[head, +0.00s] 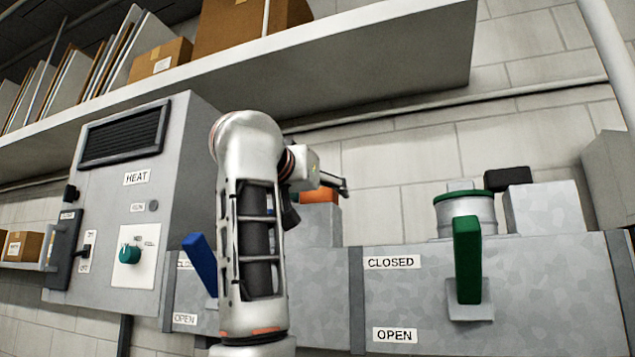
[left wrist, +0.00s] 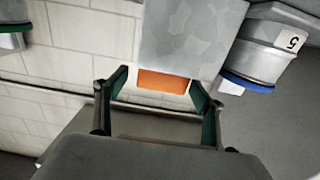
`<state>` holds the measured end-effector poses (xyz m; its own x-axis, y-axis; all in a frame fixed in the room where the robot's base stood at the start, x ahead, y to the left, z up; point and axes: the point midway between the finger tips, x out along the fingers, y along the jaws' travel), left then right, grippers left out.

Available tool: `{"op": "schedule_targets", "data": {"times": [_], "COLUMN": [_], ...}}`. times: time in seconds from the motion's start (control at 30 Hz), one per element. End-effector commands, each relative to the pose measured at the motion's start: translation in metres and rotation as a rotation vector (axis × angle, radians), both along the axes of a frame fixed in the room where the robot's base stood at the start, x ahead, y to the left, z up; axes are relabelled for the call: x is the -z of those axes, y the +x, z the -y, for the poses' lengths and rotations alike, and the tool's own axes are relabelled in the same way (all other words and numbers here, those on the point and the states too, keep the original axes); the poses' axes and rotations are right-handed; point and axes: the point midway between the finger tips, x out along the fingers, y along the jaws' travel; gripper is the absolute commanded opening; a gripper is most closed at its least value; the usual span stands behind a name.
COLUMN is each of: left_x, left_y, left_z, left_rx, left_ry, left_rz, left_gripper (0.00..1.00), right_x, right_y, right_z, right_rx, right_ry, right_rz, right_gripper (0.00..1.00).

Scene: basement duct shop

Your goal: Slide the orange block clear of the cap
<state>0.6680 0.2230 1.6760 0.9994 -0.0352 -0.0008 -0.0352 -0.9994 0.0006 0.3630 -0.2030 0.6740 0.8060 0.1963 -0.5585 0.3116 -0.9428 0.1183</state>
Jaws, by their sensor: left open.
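The orange block (head: 320,195) sits on top of a grey metal box (head: 318,226), partly hidden behind my left arm. In the left wrist view the orange block (left wrist: 163,80) shows between the spread fingers of my left gripper (left wrist: 158,82). The gripper is open, and no grip on the block shows. In the head view the left gripper (head: 336,184) is beside and above the block. A blue-rimmed cap (left wrist: 247,82) on a can marked 5 shows beside the box in the wrist view; my arm hides it in the head view. My right gripper is not in view.
A green-rimmed can (head: 465,208) stands at right, beside a black block (head: 507,180) on another grey box (head: 545,210). Green (head: 467,260) and blue (head: 200,262) levers stick out in front. A shelf (head: 330,55) hangs overhead; a HEAT panel (head: 190,180) stands left.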

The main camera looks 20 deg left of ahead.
Motion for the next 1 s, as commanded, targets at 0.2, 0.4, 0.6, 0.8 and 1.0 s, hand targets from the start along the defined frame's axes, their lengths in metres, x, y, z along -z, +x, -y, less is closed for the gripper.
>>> {"op": "schedule_targets", "data": {"times": [0.2,0.4,0.6,0.8,1.0], "left_x": [-0.028,-0.062,-0.085,-0.096,-0.099], "left_y": [-0.002,-0.001,-0.001,-0.001,0.000], "left_z": [0.000,0.000,0.001,0.001,0.001], "left_rx": [0.000,0.000,0.002,0.002,0.002], "left_ry": [0.001,0.002,0.002,0.001,0.001], "left_rz": [0.002,0.001,0.000,0.001,0.001], "left_gripper": [0.69,0.69,0.69,0.69,0.69], "right_x": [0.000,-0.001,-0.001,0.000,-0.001], "right_y": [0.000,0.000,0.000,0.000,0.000], "right_z": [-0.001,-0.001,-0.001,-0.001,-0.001], "right_rx": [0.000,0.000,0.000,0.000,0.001], "right_ry": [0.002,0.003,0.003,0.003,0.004], "right_rz": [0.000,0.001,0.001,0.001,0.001], "right_gripper": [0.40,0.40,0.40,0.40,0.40]}}
